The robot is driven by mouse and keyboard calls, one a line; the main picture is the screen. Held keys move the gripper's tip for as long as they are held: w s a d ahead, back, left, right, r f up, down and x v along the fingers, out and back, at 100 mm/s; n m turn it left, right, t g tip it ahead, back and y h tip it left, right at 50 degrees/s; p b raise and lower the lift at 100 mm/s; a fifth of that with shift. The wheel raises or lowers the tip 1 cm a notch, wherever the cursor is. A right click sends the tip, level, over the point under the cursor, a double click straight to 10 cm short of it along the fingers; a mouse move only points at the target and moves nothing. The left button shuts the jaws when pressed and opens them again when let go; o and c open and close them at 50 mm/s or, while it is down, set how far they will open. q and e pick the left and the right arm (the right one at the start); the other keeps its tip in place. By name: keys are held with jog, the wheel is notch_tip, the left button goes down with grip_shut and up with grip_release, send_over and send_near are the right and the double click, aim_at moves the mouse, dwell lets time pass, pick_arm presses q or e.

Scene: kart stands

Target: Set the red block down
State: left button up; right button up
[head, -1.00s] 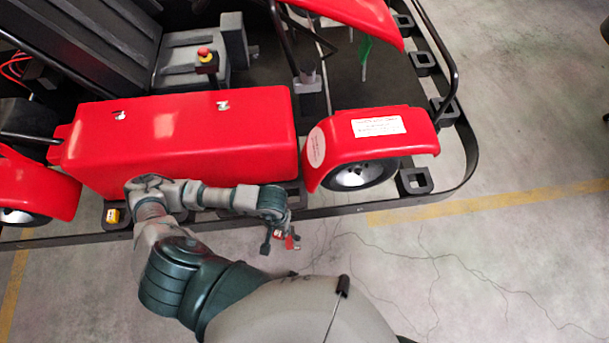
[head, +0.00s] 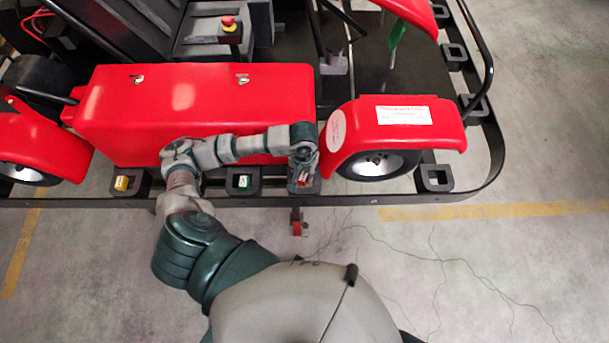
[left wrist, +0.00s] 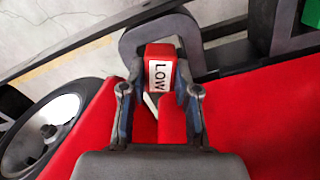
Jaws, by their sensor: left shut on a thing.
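The red block, marked LOW, shows between my left fingers in the left wrist view (left wrist: 160,72) and as a small red patch in the head view (head: 304,178). My left gripper (head: 303,180) is shut on it. The block is over a dark square-holed stand (left wrist: 133,42) on the kart's side rail. I cannot tell whether it touches the stand. In the head view my gripper hides most of that stand. My right gripper is not in view.
An empty stand (head: 434,178) is to the right. The red side pod (head: 200,110) and front fender (head: 395,130) are close by. Open floor (head: 530,260) lies at the lower right.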

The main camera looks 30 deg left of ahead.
aim_at(304, 177)
pick_arm(q)
jog(key=shift+w+a+f, duration=0.1)
jog(key=shift+w, duration=0.25)
jog(key=shift+f+p, duration=0.45)
jog(key=shift+f, duration=1.3)
jog(key=o, duration=0.9)
jog(key=shift+o, duration=0.2)
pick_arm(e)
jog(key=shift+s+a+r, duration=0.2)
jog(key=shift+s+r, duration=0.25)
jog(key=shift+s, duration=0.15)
pick_arm(q)
jog(key=shift+r, duration=0.1)
notch_tip(304, 177, up, 11)
jog(key=shift+w+r+b, duration=0.1)
jog(key=shift+b, duration=0.65)
jog(key=shift+r, duration=0.35)
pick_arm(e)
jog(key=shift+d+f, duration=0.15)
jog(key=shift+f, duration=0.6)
